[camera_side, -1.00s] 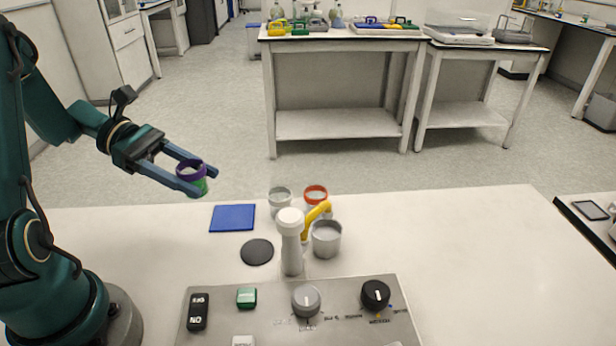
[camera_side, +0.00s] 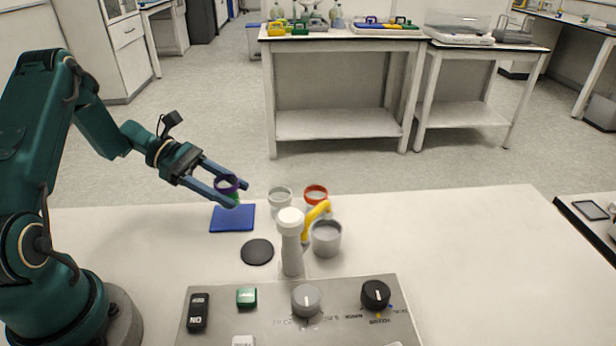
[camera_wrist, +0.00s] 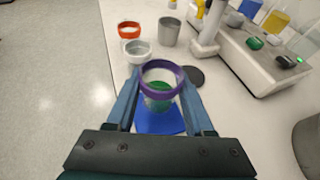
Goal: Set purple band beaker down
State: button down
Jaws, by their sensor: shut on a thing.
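The purple band beaker (camera_side: 228,185) is clear with a purple ring at its rim and green contents low inside. My gripper (camera_side: 229,190) is shut on it, one finger on each side. It also shows between the fingers in the wrist view (camera_wrist: 160,86). In the side view the beaker appears upright, over the far part of the blue square mat (camera_side: 232,219). In the wrist view the mat (camera_wrist: 160,122) lies below and behind the beaker. The gap between beaker bottom and mat is hard to judge.
A clear beaker (camera_side: 280,198) and a red-banded beaker (camera_side: 316,193) stand right of the mat. A grey cup (camera_side: 326,238), a white post (camera_side: 290,245) with a yellow handle (camera_side: 316,215) and a black disc (camera_side: 257,252) are nearer. A control panel (camera_side: 340,312) fills the front.

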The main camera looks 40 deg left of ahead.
jog(key=shift+f, duration=1.55)
jog(key=shift+f, duration=0.15)
jog(key=shift+c, duration=1.4)
grip_release()
